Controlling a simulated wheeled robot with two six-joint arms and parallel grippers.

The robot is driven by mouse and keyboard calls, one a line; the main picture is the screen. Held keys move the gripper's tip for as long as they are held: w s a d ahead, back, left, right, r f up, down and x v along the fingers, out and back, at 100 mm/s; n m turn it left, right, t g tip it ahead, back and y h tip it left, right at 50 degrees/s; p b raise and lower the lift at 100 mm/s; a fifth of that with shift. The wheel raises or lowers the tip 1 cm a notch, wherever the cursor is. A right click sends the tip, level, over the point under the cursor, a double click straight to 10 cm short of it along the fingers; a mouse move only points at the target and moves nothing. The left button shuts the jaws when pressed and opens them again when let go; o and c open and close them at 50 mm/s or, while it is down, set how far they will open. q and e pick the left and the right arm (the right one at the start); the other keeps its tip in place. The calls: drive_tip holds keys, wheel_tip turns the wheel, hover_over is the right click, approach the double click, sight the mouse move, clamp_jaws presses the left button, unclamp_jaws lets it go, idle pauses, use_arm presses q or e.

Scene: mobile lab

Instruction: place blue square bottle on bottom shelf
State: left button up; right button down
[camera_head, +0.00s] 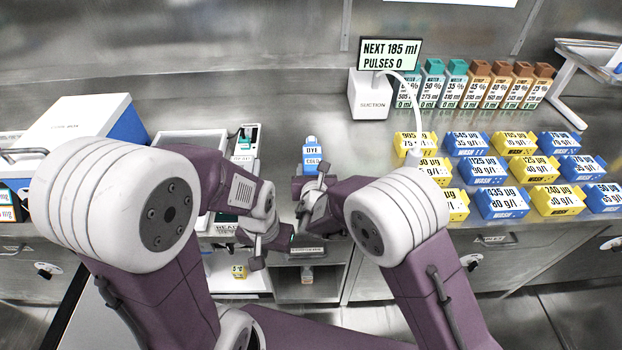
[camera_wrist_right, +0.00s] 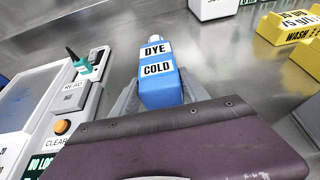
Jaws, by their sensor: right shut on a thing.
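The blue square bottle (camera_head: 312,157) has a white cap and a label reading DYE COLD. It stands upright at the counter's front edge in the head view and also shows in the right wrist view (camera_wrist_right: 158,82). My right gripper (camera_head: 311,180) is shut on it, with grey fingers on both sides of its lower body. I cannot tell whether its base touches the counter. My left gripper (camera_head: 272,246) is lower and to the left, in front of the shelves; its jaw opening is unclear. An open shelf bay (camera_head: 294,291) shows below the counter, partly hidden by my arms.
A device with READ and CLEAR labels (camera_wrist_right: 70,105) is left of the bottle. A suction unit (camera_head: 370,95) and rows of yellow and blue boxes (camera_head: 502,203) stand right.

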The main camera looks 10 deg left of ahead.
drive_tip(key=shift+w+a+f, duration=0.1)
drive_tip(key=shift+a+f, duration=0.05)
drive_tip(key=shift+a, duration=0.2)
drive_tip(key=shift+f+b, duration=0.3)
drive_tip(key=shift+f, duration=1.8)
drive_tip(key=c, duration=0.6)
unclamp_jaws()
